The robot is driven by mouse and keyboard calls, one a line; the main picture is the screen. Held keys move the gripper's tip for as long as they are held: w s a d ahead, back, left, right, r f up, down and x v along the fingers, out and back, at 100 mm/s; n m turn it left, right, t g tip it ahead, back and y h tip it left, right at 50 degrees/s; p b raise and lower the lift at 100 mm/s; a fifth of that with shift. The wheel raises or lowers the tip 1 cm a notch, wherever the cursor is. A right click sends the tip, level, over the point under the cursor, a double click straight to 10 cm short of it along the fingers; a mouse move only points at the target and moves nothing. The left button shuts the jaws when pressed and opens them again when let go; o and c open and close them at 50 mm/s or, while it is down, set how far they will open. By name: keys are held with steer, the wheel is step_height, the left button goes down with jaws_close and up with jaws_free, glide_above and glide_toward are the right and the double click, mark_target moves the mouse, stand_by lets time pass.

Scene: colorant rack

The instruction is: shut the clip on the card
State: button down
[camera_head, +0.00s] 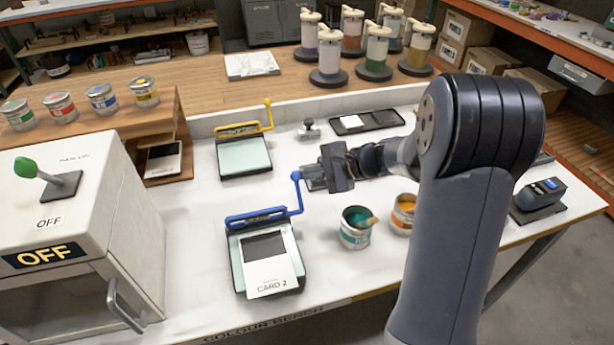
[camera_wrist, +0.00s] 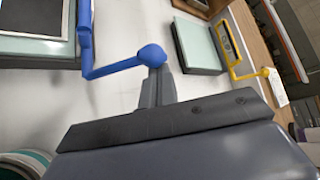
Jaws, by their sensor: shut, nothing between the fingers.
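The card, marked CARD 2 (camera_head: 271,272), lies on a dark-framed board (camera_head: 239,275) and has a dark upper panel. The blue clip (camera_head: 255,219) runs across the board's far edge, just above the card. Its blue lever (camera_head: 298,196) stands up at the right end, with a round knob on top. The lever and knob also show in the wrist view (camera_wrist: 151,55). My gripper (camera_head: 308,177) is shut and empty, its tips right beside the knob on the right. I cannot tell whether they touch. Whether the bar presses the card is unclear.
A second board with a yellow clip (camera_head: 243,130) stands behind, its lever upright. Open paint tins, one teal (camera_head: 355,230) and one orange (camera_head: 403,215), stand right of the card. A white machine (camera_head: 70,225) marked OFF fills the left. White bench is clear between them.

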steer(key=shift+s+b, duration=0.15)
steer(key=shift+b, duration=0.45)
steer(key=s+d+r+n+t+y+b, duration=0.1)
steer(key=s+b, duration=0.5)
steer(key=b, duration=1.1)
steer(key=shift+d+r+n+t+y, duration=0.15)
steer(key=shift+r+n+t+y, duration=0.7)
steer(key=shift+n+t, duration=0.55)
steer(key=shift+b, duration=0.3)
step_height(320, 180, up, 10)
steer(key=p, duration=0.2)
